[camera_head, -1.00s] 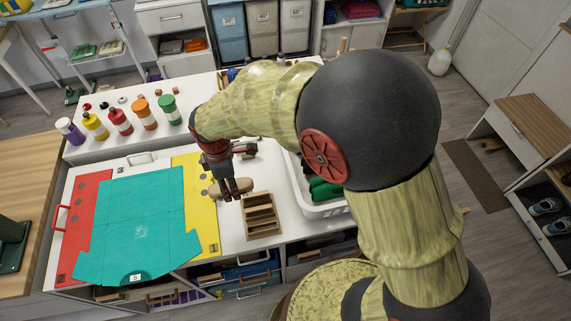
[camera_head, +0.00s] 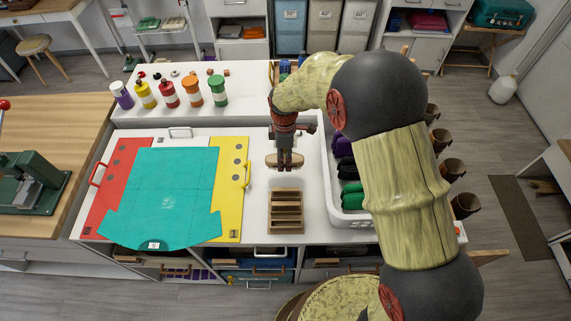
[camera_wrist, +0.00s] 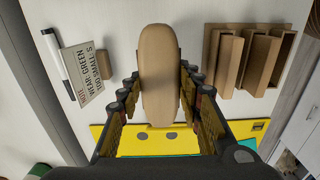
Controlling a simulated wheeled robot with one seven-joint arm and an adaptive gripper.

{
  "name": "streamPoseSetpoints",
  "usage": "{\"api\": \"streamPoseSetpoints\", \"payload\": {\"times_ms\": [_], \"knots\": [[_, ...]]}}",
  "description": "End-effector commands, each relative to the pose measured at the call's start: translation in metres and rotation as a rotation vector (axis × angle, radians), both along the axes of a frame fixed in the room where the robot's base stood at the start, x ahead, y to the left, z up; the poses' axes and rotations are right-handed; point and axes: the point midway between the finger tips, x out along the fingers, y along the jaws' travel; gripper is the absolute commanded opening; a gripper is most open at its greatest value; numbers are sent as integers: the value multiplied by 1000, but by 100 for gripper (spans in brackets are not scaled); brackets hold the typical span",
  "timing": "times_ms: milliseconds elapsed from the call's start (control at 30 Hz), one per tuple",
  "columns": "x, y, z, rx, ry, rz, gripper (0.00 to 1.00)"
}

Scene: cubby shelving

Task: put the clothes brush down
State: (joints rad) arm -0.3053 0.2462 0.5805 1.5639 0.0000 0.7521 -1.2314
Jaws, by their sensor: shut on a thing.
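The clothes brush (camera_wrist: 160,80) is a long tan wooden piece with rounded ends, seen from its back in the wrist view. My gripper (camera_wrist: 160,100) is shut on it, with a finger row against each long side. In the head view my gripper (camera_head: 285,163) points down over the white counter, and the brush (camera_head: 272,160) shows at its fingertips. The brush lies just behind a small wooden slotted rack (camera_head: 286,212), which is at the right in the wrist view (camera_wrist: 240,60). I cannot tell whether the brush touches the counter.
The teal folded sheet (camera_head: 165,195) lies on red and yellow panels left of the rack. A white basket (camera_head: 350,221) with dark and green cloth stands right. A label card and marker (camera_wrist: 83,72) lie left in the wrist view. Several coloured bottles (camera_head: 168,93) stand behind.

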Motion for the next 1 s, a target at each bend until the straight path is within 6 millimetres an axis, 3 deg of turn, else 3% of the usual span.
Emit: {"api": "streamPoseSetpoints", "payload": {"times_ms": [167,400,800,833,1000], "knots": [[7,-2,-8,0,0,0,12],[10,-3,-41,0,1,0,12],[10,-3,-46,0,0,0,12],[10,-3,-46,0,0,0,36],[10,-3,-46,0,0,0,45]]}}
